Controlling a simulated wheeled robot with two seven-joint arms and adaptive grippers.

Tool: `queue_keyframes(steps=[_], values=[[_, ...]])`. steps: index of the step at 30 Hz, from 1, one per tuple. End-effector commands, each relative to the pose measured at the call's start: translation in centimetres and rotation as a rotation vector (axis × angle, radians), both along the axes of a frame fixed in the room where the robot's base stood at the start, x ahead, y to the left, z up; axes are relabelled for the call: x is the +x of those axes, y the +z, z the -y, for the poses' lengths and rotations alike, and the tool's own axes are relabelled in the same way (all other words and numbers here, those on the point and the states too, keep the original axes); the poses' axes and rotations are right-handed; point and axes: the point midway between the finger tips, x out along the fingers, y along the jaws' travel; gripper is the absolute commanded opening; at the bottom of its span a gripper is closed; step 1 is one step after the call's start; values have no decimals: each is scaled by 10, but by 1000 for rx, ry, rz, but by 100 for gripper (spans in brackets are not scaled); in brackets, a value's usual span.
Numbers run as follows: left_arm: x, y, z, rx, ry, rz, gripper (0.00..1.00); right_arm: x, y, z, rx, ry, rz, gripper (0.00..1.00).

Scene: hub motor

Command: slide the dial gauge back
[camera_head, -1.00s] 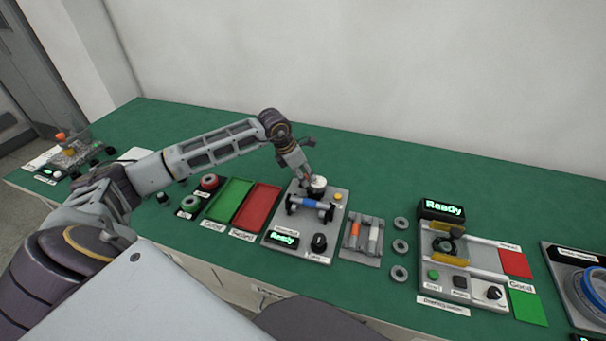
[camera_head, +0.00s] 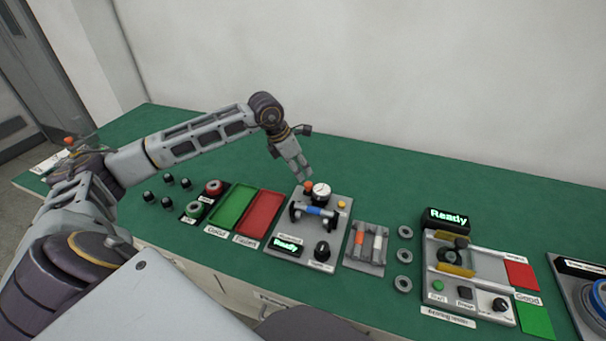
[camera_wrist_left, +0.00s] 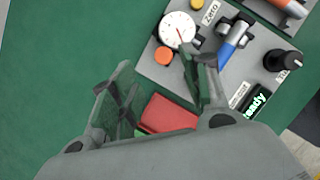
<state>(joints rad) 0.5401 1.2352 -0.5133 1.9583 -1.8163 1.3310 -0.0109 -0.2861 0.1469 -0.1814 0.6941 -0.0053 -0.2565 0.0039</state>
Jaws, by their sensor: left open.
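The dial gauge (camera_head: 321,193) has a round white face and stands at the back of a grey fixture plate (camera_head: 322,246); an orange knob (camera_head: 308,187) is beside it. In the left wrist view the dial (camera_wrist_left: 178,29), with a red needle, and the orange knob (camera_wrist_left: 164,56) show near the top. A blue-centred shaft (camera_head: 315,211) lies across dark supports in front of the gauge. My left gripper (camera_head: 303,176) is open and empty, above and just behind the knob and gauge; its fingers also show in the left wrist view (camera_wrist_left: 158,85). My right gripper is out of view.
Green (camera_head: 230,207) and red (camera_head: 262,215) trays lie left of the fixture. A grey holder (camera_head: 365,249) with orange and white shafts and several grey rings (camera_head: 404,256) stand to its right. A second station (camera_head: 470,275) reads Ready. Green table behind the fixture is clear.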

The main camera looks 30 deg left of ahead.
Motion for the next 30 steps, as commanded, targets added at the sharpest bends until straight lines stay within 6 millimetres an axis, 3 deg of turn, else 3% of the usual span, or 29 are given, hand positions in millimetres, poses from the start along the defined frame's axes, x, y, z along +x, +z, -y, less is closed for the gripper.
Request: queue_keyframes(steps=[10, 30], values=[[-12, 34, -8, 1, 0, 0, 46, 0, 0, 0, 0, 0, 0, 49], [-13, 38, -8, -1, 0, 1, 46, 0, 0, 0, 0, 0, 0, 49]])
